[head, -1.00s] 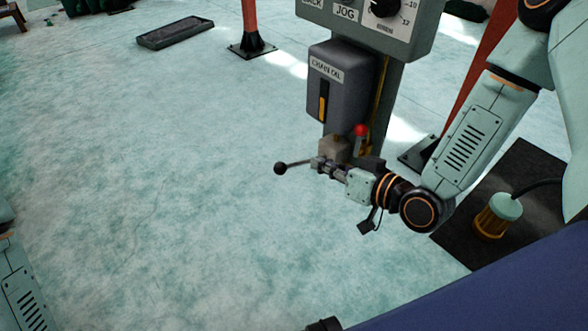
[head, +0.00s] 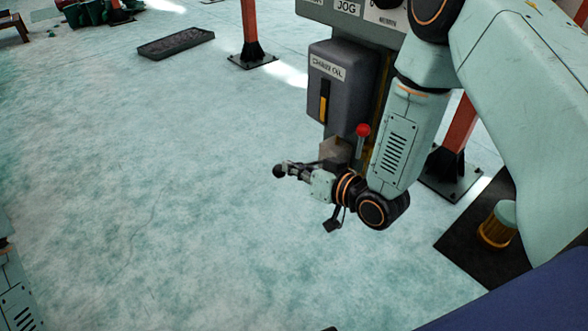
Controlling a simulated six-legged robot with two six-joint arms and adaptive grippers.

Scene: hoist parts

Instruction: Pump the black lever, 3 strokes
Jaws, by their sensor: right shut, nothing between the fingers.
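The black lever's round knob (head: 279,171) sticks out to the left, low in front of the grey chain oil box (head: 338,95). Its rod is mostly hidden behind my right gripper. My right gripper (head: 290,171) is shut with nothing between its fingers. Its fingertips are right beside the knob; I cannot tell whether they touch it. My left gripper is out of view; only part of my left arm shows at the left edge.
A red-knobbed lever (head: 362,131) stands upright just right of the oil box. The control panel (head: 352,14) is above. A lamp-like canister (head: 497,228) stands on a dark mat (head: 462,245) at right.

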